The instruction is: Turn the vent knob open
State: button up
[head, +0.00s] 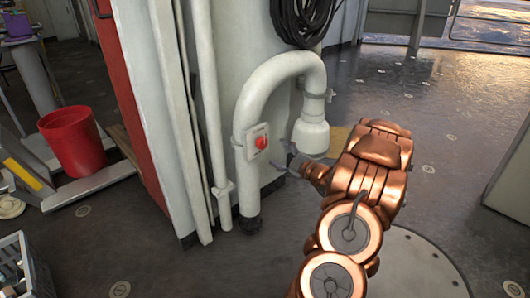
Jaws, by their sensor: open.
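The vent knob (261,142) is a small red knob on a pale plate (254,133). The plate is fixed to the left leg of a white curved vent pipe (262,83), whose right end widens into a bell mouth (310,136) that faces down. My gripper (287,159) is at the end of my copper arm, just right of the knob and slightly lower in the picture. Its fingers are apart and hold nothing. I see a gap between gripper and knob in the picture, but cannot judge the depth between them.
Thin white pipes (211,100) run down the wall left of the vent pipe. A black cable coil (303,18) hangs above. A red bucket (74,141) stands at the left, with a grey crate (14,268) lower left. The dark floor (400,90) at right is open.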

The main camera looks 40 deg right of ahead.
aim_at(264, 144)
jog(key=shift+w+b, duration=1)
jog(key=shift+w, duration=2.85)
jog(key=c, duration=1.2)
jog(key=shift+o, duration=0.2)
